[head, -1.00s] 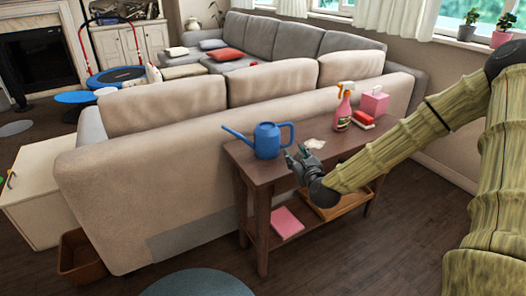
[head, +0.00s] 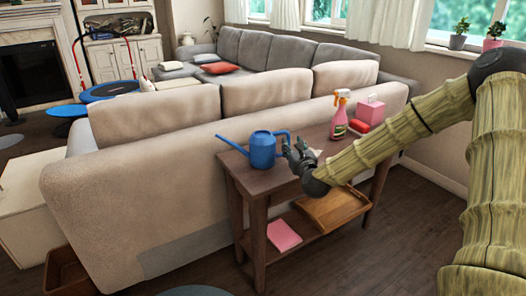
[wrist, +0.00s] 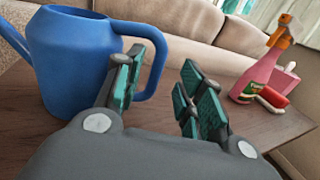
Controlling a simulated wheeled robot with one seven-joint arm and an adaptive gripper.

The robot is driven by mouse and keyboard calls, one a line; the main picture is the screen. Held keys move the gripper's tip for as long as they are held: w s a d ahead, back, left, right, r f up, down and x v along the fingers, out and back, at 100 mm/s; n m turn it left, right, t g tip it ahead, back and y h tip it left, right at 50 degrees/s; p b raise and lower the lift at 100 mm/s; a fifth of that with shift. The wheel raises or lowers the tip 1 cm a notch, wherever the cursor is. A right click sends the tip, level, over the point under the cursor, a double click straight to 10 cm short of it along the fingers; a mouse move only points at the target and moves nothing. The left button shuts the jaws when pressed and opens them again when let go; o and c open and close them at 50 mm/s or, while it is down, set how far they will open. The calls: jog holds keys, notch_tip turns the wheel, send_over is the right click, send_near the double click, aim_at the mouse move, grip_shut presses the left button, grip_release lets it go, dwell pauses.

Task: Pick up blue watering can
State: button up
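The blue watering can (head: 262,150) stands upright on the left end of the dark wooden console table (head: 262,180), spout to the left and handle to the right. My gripper (head: 297,153) is at its handle side. In the wrist view the can (wrist: 70,62) fills the upper left, and my gripper (wrist: 160,70) is open, its two fingers apart. The handle's outer bar shows in the gap between the fingers, and the left finger overlaps the handle's opening. I cannot tell whether a finger touches it. Part of the handle is hidden by my gripper in the head view.
A spray bottle (head: 338,118), a red sponge-like item (head: 358,127) and a pink tissue box (head: 370,110) stand on the table's right end. A beige sofa (head: 150,180) runs behind the table. A wooden tray (head: 335,207) and pink item (head: 284,235) lie on the lower shelf.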

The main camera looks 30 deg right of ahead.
aim_at(289, 141)
jog(key=shift+b+x, duration=0.35)
jog(key=shift+x, duration=2.05)
jog(key=shift+f, duration=0.1)
jog(key=shift+w, duration=0.1)
grip_shut()
